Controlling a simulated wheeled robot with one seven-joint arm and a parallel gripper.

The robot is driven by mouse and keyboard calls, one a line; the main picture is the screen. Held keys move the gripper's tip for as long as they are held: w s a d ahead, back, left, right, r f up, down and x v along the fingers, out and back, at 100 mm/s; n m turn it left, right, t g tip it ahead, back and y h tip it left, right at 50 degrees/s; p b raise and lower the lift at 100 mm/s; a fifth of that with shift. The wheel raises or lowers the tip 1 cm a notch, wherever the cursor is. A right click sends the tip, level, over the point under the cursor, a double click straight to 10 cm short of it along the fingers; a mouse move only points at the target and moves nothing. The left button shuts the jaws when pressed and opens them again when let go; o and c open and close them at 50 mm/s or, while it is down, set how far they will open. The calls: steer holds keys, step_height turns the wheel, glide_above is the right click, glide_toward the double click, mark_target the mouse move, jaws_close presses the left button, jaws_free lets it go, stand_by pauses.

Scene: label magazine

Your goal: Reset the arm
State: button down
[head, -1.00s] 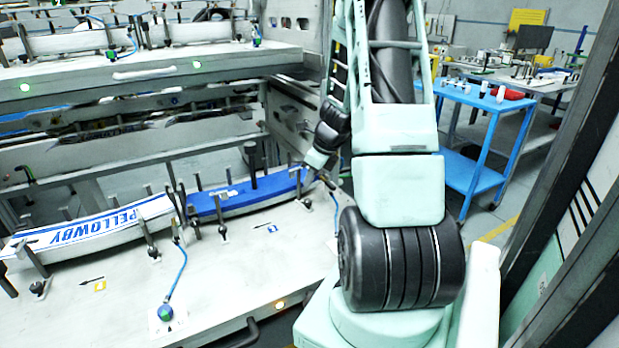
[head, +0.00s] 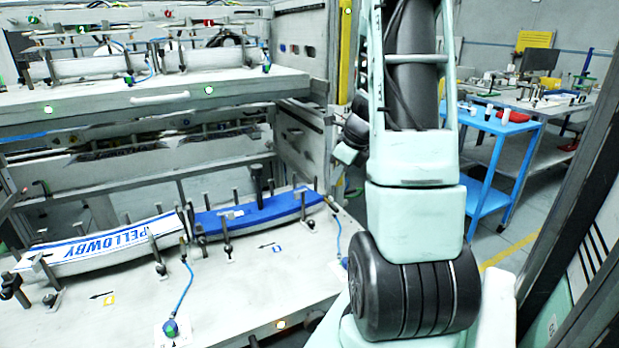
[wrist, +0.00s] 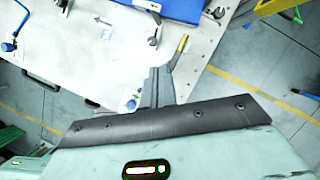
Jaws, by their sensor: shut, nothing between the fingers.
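My arm (head: 415,200) stands upright at the centre right of the head view. The wrist end (head: 345,152) shows just left of it, beyond the right end of the blue strip; most of it is hidden behind my arm. In the wrist view my gripper (wrist: 158,76) has its grey fingers together with nothing between them. They point toward the lower shelf's edge, apart from the parts there.
The lower shelf (head: 235,300) carries a white strip lettered PELLOWBY (head: 110,245) and a blue strip (head: 260,213) among upright pins and clamps. An upper shelf (head: 150,105) overhangs it. A blue cart (head: 490,125) stands to the right, with open floor before it.

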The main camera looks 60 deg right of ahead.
steer(key=shift+r, duration=0.1)
steer(key=w+a+r+n+g+y, duration=0.1)
steer(key=w+a+n, duration=0.2)
steer(key=a+n, duration=0.35)
steer(key=w+a+r+n+y, duration=0.1)
steer(key=w+a+n, duration=0.25)
steer(key=a, duration=0.65)
steer(key=w+a+r+n+g, duration=0.1)
steer(key=w+a+n, duration=0.1)
steer(key=a+n, duration=0.5)
steer(key=s+a+r+n+g+p, duration=0.1)
steer(key=s+a+n, duration=0.3)
steer(key=a+n, duration=0.5)
steer(key=s+a+n+g, duration=0.1)
steer(key=s+a+n, duration=0.35)
steer(key=a, duration=0.85)
steer(key=s+a+n+h, duration=0.1)
steer(key=s+a+n, duration=0.5)
steer(key=s+n, duration=0.3)
steer(key=n, duration=0.3)
steer(key=shift+s+a+r+h+p, duration=0.15)
steer(key=shift+s+a+h+p, duration=0.1)
steer(key=shift+a+h+p, duration=0.15)
steer(key=shift+w, duration=0.1)
